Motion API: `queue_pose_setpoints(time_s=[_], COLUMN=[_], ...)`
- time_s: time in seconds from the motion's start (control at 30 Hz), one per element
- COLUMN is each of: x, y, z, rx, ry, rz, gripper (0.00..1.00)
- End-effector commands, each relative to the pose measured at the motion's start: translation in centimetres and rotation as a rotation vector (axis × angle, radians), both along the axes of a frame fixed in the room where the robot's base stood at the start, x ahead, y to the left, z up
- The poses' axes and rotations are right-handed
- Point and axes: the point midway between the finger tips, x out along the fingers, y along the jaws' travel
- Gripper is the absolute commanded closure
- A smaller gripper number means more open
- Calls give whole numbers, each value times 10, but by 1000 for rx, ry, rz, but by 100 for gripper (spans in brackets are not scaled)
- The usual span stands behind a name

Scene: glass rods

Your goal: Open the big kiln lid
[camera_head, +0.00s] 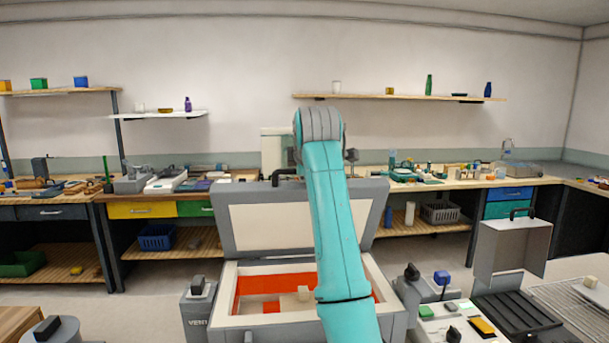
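The big kiln (228,308) stands in front of me, a grey box with a cream rim and a glowing orange-red inside. Its lid (245,228), grey with a cream inner panel, is raised and stands nearly upright at the back of the kiln. A black handle (284,174) shows at the lid's top edge, partly behind my arm. A small pale block and an orange-red block sit inside the kiln. My teal arm crosses in front of the kiln and lid. My gripper is not visible; the arm or the lid may hide it.
A grey post marked VENT (199,312) stands left of the kiln. A control panel (455,327) with knobs and a smaller open unit with a raised lid (511,248) are at the right. Workbenches and shelves line the back wall. Floor shows left of the kiln.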

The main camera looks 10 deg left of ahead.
Motion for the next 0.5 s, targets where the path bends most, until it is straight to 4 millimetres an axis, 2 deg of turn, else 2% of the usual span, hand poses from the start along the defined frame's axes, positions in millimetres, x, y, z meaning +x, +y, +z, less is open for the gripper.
queue_pose_setpoints(time_s=[0.2,0.23,0.3,0.5], x=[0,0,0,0], y=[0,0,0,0], z=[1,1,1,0], rx=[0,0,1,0], ry=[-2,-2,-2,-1], rz=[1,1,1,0], gripper=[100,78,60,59])
